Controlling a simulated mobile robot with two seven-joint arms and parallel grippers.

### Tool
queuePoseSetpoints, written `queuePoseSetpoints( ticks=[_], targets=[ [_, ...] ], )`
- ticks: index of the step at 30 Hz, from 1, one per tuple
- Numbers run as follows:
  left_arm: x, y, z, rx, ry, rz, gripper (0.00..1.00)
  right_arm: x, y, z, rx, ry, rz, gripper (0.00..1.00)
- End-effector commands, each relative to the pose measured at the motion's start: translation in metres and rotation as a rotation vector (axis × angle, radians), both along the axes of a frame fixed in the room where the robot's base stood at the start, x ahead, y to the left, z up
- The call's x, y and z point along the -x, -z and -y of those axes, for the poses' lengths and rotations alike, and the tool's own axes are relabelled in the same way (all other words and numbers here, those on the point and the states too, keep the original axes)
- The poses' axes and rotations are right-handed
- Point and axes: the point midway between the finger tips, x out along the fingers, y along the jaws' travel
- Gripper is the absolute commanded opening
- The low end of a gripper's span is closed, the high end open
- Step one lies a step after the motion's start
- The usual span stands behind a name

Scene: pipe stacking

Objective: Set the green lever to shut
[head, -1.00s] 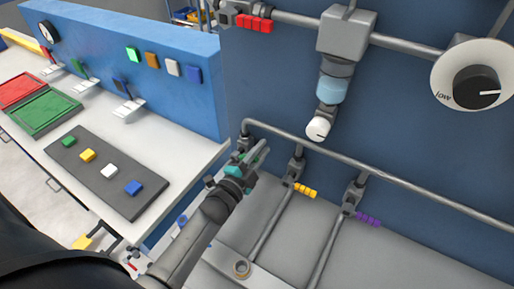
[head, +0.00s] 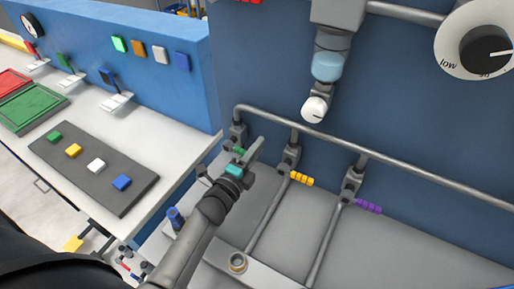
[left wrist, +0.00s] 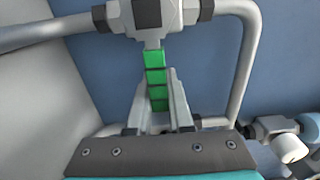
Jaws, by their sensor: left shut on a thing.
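The green lever (head: 238,151) sits on the leftmost valve (head: 238,134) of the low grey pipe, partly hidden by my gripper. My left gripper (head: 247,156) is at this lever. In the left wrist view the green lever (left wrist: 155,75) is a segmented bar running from the dark-capped valve body (left wrist: 148,14) down between the fingers of my left gripper (left wrist: 163,105). The fingers are shut on its outer part. My right gripper is not in view.
The yellow lever (head: 302,178) and purple lever (head: 368,207) sit on valves to the right. A white-knobbed fitting (head: 314,108) hangs above the pipe. A dial (head: 485,50) is at upper right. A bench with coloured buttons (head: 95,170) stands at left.

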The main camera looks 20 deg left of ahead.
Motion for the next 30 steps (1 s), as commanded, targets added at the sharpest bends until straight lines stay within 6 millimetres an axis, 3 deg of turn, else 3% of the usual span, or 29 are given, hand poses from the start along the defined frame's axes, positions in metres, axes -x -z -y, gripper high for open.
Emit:
queuePoseSetpoints(
  ticks=[9,10,17,25,30],
  targets=[
    [0.001,0.002,0.0,-0.007,0.0,-0.005,0.0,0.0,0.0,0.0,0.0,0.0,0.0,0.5],
    [0.001,0.002,0.0,-0.007,0.0,-0.005,0.22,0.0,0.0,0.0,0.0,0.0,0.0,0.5],
    [0.001,0.002,0.0,-0.004,0.0,-0.004,0.48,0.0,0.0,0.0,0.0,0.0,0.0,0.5],
    [0.001,0.001,0.0,-0.003,0.0,-0.003,0.49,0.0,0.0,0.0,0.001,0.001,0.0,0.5],
    [0.014,0.002,-0.001,-0.002,0.0,-0.004,0.49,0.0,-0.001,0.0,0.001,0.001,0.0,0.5]
  ],
)
